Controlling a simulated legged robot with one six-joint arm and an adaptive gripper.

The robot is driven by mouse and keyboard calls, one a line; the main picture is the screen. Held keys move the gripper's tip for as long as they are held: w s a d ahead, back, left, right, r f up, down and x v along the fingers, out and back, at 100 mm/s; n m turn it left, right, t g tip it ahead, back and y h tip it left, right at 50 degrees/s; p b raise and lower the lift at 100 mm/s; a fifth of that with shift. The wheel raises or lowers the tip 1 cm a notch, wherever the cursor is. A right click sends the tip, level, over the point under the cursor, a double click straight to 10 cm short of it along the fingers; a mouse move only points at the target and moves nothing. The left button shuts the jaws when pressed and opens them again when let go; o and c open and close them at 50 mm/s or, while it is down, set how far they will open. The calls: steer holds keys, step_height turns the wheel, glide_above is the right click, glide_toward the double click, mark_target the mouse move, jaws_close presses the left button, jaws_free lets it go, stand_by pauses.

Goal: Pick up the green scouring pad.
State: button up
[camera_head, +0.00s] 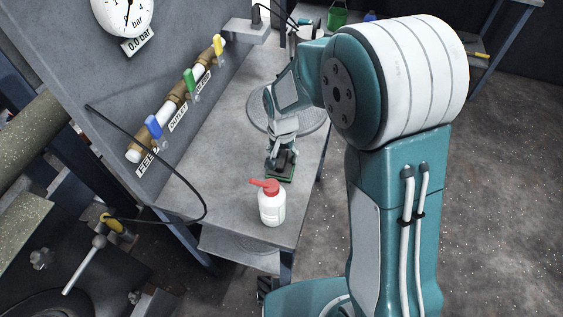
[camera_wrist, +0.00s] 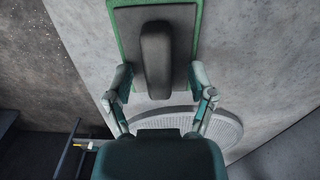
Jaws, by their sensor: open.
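The green scouring pad (camera_head: 283,178) lies on the grey bench, just behind the white bottle. In the wrist view its green rim (camera_wrist: 115,32) shows around a dark backing plate with a raised black grip bar (camera_wrist: 157,55) along the middle. My gripper (camera_head: 281,157) is over the pad, pointing down. In the wrist view my gripper (camera_wrist: 161,76) is open, one finger on each side of the grip bar, with gaps visible between the fingers and the bar. The height of the fingertips above the plate is hard to tell.
A white bottle with a red cap (camera_head: 271,206) stands close in front of the pad. A round mesh screen (camera_head: 316,119) lies behind. Pipe valves with coloured handles (camera_head: 189,83) line the panel at left. A black cable (camera_head: 206,200) hangs over the bench's left side.

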jaws_close()
